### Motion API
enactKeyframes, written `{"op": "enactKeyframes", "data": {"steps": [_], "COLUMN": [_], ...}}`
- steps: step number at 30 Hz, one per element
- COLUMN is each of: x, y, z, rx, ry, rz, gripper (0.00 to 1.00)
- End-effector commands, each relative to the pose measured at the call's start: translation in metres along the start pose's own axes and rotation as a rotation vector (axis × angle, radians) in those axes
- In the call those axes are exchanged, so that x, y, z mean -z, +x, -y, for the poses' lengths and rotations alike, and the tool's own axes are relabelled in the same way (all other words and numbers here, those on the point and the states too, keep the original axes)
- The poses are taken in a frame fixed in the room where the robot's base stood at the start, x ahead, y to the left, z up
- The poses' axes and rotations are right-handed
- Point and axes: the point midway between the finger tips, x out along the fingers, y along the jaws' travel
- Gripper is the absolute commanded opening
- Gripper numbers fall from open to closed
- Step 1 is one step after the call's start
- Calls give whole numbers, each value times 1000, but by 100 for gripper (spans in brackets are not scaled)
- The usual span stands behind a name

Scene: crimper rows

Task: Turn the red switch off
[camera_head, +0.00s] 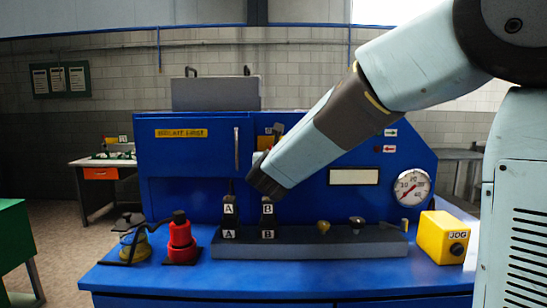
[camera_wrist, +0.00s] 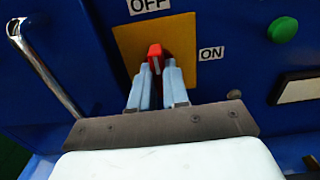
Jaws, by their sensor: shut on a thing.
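The red switch (camera_wrist: 155,52) shows in the wrist view on a yellow plate (camera_wrist: 186,38). An OFF label (camera_wrist: 148,5) is above it and an ON label (camera_wrist: 212,53) is to its right. The switch's red tip points roughly up the picture, below the OFF label. My gripper (camera_wrist: 157,72) has its two light-blue fingers on either side of the switch and is shut on it. In the head view, the yellow plate (camera_head: 265,142) shows partly behind my gripper, and the switch is hidden there.
A shiny vertical handle (camera_wrist: 45,68) is left of the plate, and a green button (camera_wrist: 283,30) is to the right. Below stand two upright levers marked A (camera_head: 229,209) and B (camera_head: 268,211). A red device (camera_head: 181,240) and a yellow box (camera_head: 443,237) stand on the blue bench.

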Motion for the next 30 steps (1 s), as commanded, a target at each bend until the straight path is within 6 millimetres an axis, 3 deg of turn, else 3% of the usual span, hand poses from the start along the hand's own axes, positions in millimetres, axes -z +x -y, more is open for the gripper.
{"op": "enactKeyframes", "data": {"steps": [6, 7, 15, 24, 30], "x": [4, 4, 1, 0, 0], "y": [0, 0, 0, -3, -28], "z": [0, 0, 0, 0, 0], "rx": [-1, -1, 0, 0, 0], "ry": [-3, -3, -1, 0, 1], "rz": [-7, -7, -3, 0, 1], "gripper": [0, 16, 40, 40, 40]}}
